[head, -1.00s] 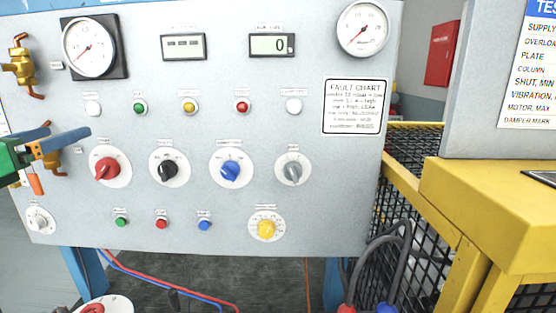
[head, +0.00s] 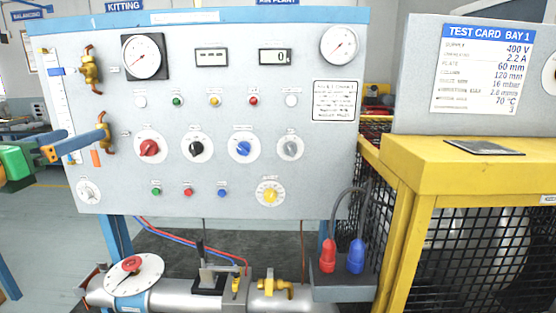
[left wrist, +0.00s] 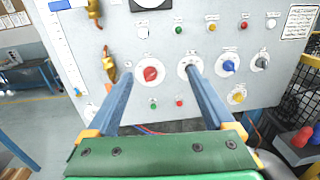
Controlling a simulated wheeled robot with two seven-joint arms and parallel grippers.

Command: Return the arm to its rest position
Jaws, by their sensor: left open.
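My left gripper (head: 82,137) is at the left of the head view, a green body with long blue fingers and orange finger bases. In the left wrist view its fingers (left wrist: 158,74) stand wide apart with nothing between them, so it is open and empty. The grey control panel (head: 230,115) is beyond it, and the red knob (left wrist: 150,74) shows through the gap between the fingers. The fingers overlap the panel's left edge in the head view, near a brass valve (head: 104,132); I cannot tell the exact distance. My right gripper is not in view.
A yellow frame with black mesh (head: 440,178) stands at the right, with a test card (head: 482,68) above it. Below the panel is a pipe with a red-knobbed dial (head: 132,266) and yellow valve (head: 272,288). Red and blue plugs (head: 328,256) stand at right. Floor at left is open.

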